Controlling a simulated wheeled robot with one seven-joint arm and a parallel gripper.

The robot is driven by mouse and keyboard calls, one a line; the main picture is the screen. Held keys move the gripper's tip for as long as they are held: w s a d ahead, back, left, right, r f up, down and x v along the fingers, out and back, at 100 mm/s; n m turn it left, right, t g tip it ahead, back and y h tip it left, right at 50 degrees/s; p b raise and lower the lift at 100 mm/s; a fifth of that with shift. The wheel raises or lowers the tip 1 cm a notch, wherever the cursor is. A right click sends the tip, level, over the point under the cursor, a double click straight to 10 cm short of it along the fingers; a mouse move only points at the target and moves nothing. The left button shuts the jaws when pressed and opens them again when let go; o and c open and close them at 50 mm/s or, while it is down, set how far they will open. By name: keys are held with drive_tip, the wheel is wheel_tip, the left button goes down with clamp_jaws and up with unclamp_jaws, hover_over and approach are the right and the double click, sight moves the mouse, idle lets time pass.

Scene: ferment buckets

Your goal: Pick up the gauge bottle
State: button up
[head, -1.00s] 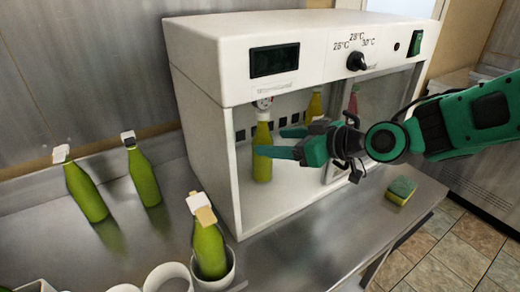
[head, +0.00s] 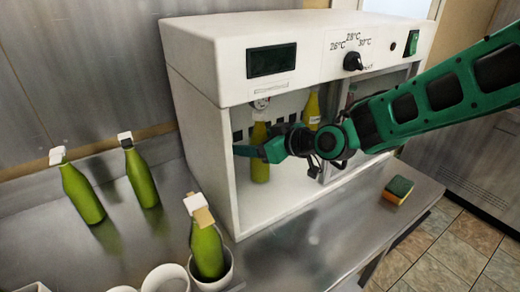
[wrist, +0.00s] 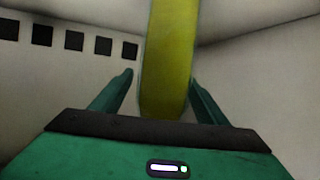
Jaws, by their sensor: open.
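The gauge bottle (head: 260,168) is yellow-green with a round white gauge on its top. It stands upright inside the white incubator cabinet, near its left wall. My gripper (head: 250,151) reaches into the cabinet from the right and covers part of the bottle. In the wrist view the bottle (wrist: 167,75) stands between the two green fingers of my gripper (wrist: 160,85), with a visible gap at the left finger and little at the right. The fingers are open. The bottle's top and gauge are outside the wrist view.
The cabinet (head: 205,120) has side walls and a top around my gripper. Another yellow bottle (head: 312,108) stands further right inside. A sponge (head: 398,190) lies on the steel counter (head: 290,255). Green bottles (head: 82,195) and white cups (head: 165,277) stand at left and front.

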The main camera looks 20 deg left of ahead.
drive_tip(key=c, duration=1.7)
drive_tip(key=shift+r, duration=0.15)
